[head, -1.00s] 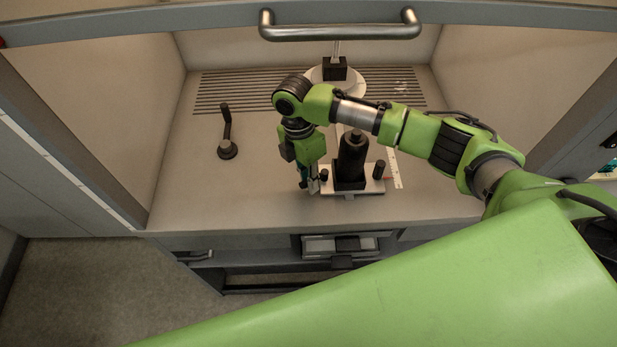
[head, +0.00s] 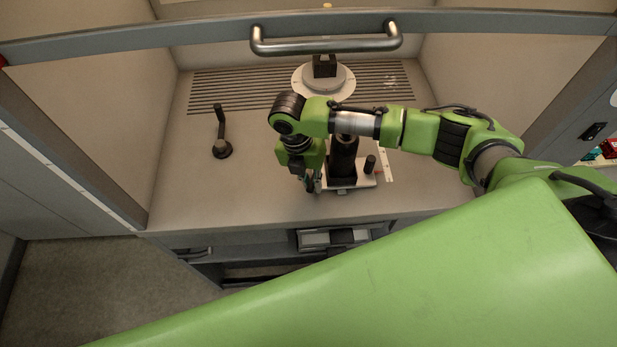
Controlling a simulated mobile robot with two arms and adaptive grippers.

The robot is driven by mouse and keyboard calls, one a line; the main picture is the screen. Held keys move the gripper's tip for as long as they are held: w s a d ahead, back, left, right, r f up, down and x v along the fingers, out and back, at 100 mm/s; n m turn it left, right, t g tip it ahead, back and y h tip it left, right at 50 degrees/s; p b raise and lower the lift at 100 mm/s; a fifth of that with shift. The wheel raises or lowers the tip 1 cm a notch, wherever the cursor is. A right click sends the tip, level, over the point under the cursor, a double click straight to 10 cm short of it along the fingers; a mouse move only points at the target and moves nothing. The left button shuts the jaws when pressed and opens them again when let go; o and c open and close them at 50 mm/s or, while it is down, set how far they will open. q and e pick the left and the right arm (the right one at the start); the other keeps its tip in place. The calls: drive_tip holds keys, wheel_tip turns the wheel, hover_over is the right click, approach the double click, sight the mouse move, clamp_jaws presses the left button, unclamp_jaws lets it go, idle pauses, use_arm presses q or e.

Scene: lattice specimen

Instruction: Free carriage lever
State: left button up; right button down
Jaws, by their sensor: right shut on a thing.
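A black upright cylinder (head: 343,160) stands on a pale base plate (head: 362,182) on the worktop. A short dark knob (head: 370,164) stands at the plate's right end. My right gripper (head: 313,185) points down at the plate's left end. It is shut on a small dark knob there, which its fingers and wrist hide. A separate black lever (head: 220,130) stands on a round foot to the left, apart from the gripper. My left gripper is not in view.
A round white stand with a black block (head: 324,67) is at the back, by a slotted grille (head: 235,88). A metal handle bar (head: 326,46) crosses above. The worktop (head: 215,195) is clear at front left. Side walls bound the space.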

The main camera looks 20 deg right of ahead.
drive_tip(key=c, duration=2)
unclamp_jaws()
drive_tip(key=shift+r, duration=0.1)
drive_tip(key=r+p, duration=0.2)
drive_tip(key=r, duration=0.1)
drive_tip(key=shift+w+a+p, duration=0.15)
drive_tip(key=shift+a+p, duration=0.1)
drive_tip(key=shift+p, duration=0.15)
drive_tip(key=shift+w+a+r, duration=0.1)
drive_tip(key=shift+a+r, duration=0.05)
drive_tip(key=shift+r, duration=0.55)
drive_tip(key=shift+w+a+r, duration=0.1)
drive_tip(key=shift+r, duration=0.6)
drive_tip(key=shift+r, duration=0.1)
